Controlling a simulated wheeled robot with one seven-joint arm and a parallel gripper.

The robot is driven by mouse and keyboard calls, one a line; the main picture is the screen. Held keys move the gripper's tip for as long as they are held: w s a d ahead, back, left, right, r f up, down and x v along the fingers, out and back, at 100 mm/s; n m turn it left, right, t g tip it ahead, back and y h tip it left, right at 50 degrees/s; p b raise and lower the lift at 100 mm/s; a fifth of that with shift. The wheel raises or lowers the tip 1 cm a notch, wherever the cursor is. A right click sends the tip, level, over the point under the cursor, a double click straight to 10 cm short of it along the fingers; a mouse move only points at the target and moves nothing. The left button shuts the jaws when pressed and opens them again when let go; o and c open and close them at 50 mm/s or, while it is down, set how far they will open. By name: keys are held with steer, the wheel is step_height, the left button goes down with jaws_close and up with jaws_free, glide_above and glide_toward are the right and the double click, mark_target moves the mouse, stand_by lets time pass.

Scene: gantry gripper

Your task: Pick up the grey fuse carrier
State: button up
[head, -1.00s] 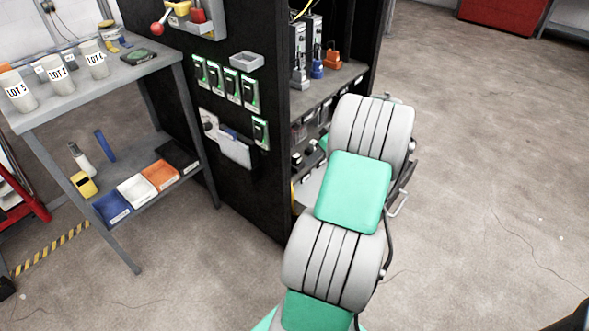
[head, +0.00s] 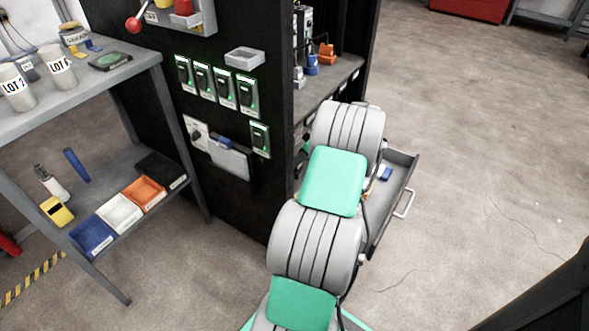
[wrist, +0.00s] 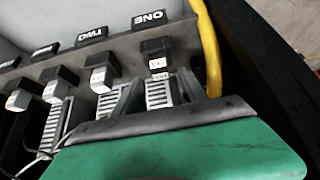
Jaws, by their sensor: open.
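I cannot tell which thing is the grey fuse carrier. In the wrist view a grey rail carries a row of black blocks with pale grey ends, under upside-down labels. One block (wrist: 157,50) sits under "ONE", another block (wrist: 101,76) under "TWO", with more to the left. In the head view my gripper is hidden behind my arm and the cabinet.
A yellow cable (wrist: 209,45) runs just right of block "ONE". In the head view the black cabinet (head: 235,180) stands beside my arm. An open drawer (head: 398,190) juts out on its right. A grey workbench (head: 110,75) stands left.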

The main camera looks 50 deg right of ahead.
steer(key=b+x, duration=0.1)
steer(key=x, duration=0.2)
steer(key=shift+f, duration=0.4)
steer(key=shift+w, duration=0.25)
jaws_close()
